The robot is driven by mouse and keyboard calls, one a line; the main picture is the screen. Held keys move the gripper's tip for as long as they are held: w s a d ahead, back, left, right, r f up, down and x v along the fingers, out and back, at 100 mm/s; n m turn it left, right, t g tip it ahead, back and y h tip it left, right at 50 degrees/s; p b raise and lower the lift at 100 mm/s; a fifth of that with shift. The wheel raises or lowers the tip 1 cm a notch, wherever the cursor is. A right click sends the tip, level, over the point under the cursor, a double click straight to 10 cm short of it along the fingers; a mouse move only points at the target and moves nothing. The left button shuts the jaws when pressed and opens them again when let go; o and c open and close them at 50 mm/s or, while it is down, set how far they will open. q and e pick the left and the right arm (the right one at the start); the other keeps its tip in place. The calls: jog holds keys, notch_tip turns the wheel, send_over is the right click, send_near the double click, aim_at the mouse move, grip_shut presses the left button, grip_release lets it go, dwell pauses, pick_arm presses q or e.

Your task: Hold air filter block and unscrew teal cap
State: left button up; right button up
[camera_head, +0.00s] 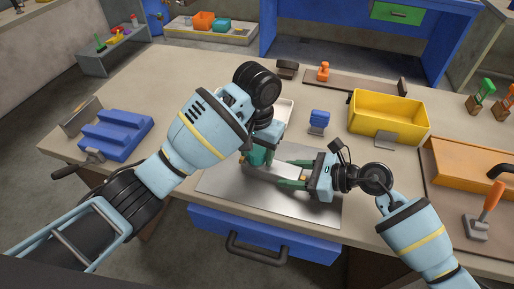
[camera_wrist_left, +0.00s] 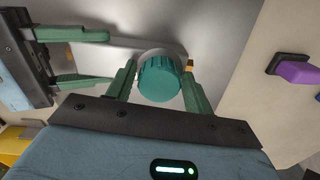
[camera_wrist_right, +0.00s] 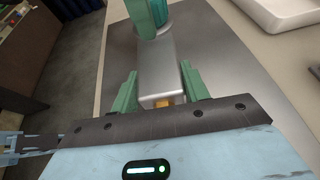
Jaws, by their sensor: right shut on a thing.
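The air filter block (camera_head: 283,172) is a silvery grey body lying on a metal plate (camera_head: 225,190). My right gripper (camera_head: 284,173) is shut on it from the right. In the right wrist view the block (camera_wrist_right: 158,75) shows between the green fingers. The ribbed teal cap (camera_wrist_left: 159,80) is at the block's far end from my right gripper. My left gripper (camera_wrist_left: 158,80) is open from above, one finger on each side of the cap, with small gaps showing. In the head view the left wrist hides most of the cap.
A blue stepped block (camera_head: 115,135) stands at the left and a yellow bin (camera_head: 388,118) at the back right. A white tray (camera_head: 284,112) lies behind the plate. A blue-topped piece (camera_head: 319,120) stands behind my right gripper. An orange tray (camera_head: 470,170) is at the right.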

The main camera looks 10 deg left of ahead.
aim_at(257, 150)
pick_arm(q)
jog(key=shift+o, duration=1.3)
jog(key=shift+r, duration=0.2)
jog(key=shift+w+r, duration=0.1)
jog(key=shift+r, duration=0.05)
jog(key=shift+r, duration=0.3)
notch_tip(257, 150, up, 11)
pick_arm(e)
jog(key=o, duration=1.2)
jog(key=v, duration=1.2)
